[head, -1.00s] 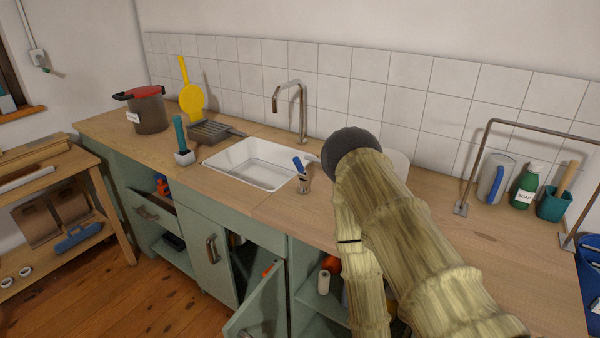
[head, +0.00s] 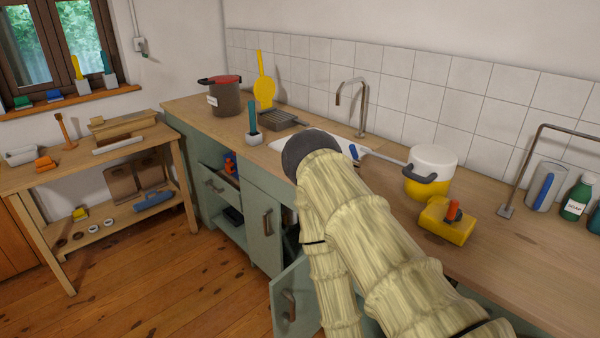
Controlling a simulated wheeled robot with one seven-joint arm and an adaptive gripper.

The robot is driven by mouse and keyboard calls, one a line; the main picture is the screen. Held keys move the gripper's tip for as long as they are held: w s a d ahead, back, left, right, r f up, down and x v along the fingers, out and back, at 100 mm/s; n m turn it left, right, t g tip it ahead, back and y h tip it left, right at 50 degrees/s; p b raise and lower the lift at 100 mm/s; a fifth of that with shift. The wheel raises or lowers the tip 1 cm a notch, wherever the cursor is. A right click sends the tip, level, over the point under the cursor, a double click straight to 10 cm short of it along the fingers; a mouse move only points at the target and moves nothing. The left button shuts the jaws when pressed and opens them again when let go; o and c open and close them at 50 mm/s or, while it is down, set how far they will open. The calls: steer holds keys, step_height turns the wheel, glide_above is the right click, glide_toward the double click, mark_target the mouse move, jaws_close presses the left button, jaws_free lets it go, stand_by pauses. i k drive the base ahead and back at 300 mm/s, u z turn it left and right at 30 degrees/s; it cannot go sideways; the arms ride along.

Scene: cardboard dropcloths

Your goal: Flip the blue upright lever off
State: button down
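A short blue lever (head: 353,152) stands tilted at the right side of the sink; my arm hides its base. A teal upright lever (head: 252,116) rises from a small white block on the counter left of the sink. Which of these is the task's blue lever I cannot tell for sure. My arm, in a pale ribbed sleeve with a dark rounded end, reaches in from the lower right and covers part of the sink. My gripper's fingers do not show.
A yellow-and-white pot (head: 430,172) and a yellow block with an orange knob (head: 446,222) stand right of my arm. A lidded pot (head: 225,98) is at the back left. A cabinet door (head: 292,300) hangs open below. The floor at left is clear.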

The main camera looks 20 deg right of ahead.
mark_target(358, 161)
steer(key=u, duration=0.7)
steer(key=k, duration=0.95)
steer(key=u, duration=0.75)
steer(key=i, duration=1.65)
steer(key=z, duration=1.4)
steer(key=i, duration=0.65)
steer(key=z, duration=0.65)
